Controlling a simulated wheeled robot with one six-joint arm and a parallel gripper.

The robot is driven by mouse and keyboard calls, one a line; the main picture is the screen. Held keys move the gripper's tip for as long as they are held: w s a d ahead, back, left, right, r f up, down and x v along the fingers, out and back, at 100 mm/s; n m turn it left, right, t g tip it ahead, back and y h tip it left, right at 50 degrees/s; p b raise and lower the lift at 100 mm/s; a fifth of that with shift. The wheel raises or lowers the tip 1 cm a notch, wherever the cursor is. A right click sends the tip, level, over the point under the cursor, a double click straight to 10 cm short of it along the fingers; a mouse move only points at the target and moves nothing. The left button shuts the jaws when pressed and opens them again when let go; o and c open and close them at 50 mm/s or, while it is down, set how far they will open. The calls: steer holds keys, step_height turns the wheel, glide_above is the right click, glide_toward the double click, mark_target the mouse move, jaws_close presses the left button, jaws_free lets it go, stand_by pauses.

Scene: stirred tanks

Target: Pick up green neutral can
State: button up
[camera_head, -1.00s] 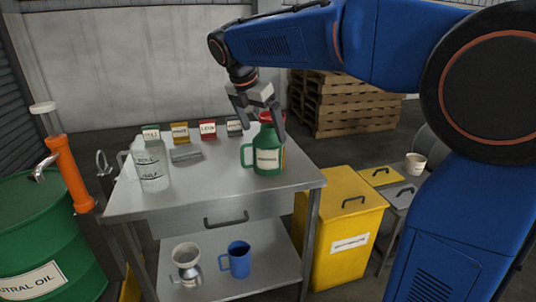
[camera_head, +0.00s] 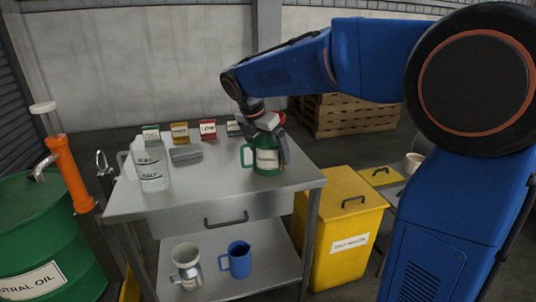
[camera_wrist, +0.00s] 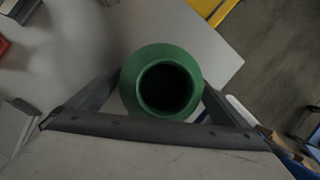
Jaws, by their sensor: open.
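The green can (camera_head: 267,158) stands upright on the metal table, with a handle on its left side and a pale label on its front. In the wrist view the can (camera_wrist: 133,90) shows from above with a dark round opening. My gripper (camera_head: 268,152) is lowered over the can from above, its jaws open. In the wrist view one finger of my gripper (camera_wrist: 160,92) is on each side of the can. I cannot tell whether either finger touches it. The gripper hides part of the can's top.
A clear jug (camera_head: 153,170) stands at the table's left. Small labelled boxes (camera_head: 180,134) line the back edge, with a grey block (camera_head: 185,153) before them. A yellow bin (camera_head: 345,225) stands right.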

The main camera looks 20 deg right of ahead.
steer(key=shift+r, duration=0.1)
steer(key=c, duration=1.8)
